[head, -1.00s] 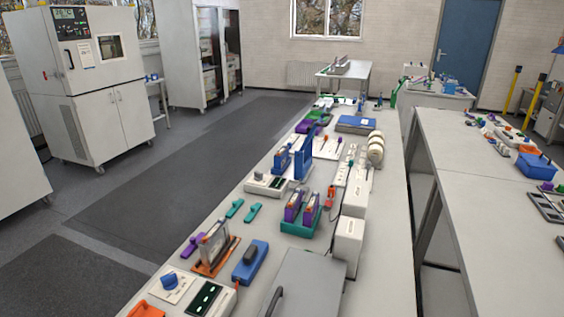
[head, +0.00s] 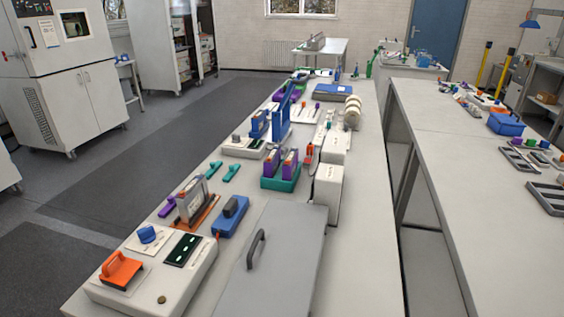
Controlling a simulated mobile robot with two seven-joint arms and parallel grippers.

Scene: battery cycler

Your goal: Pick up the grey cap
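I cannot pick out a grey cap with certainty in the head view. A small dark grey piece (head: 235,206) sits on a blue block (head: 230,220) on the long white bench (head: 365,265). Another small grey piece (head: 236,138) stands on a white device (head: 243,148) farther back. Both are too small to identify as the cap. Neither of my grippers is in view.
A large grey lidded box (head: 285,265) with a handle and a white unit with an orange handle (head: 122,268) fill the bench's near end. A second bench (head: 450,170) stands right, holding a blue basket (head: 506,123) and grey trays (head: 548,195). Grey floor lies left.

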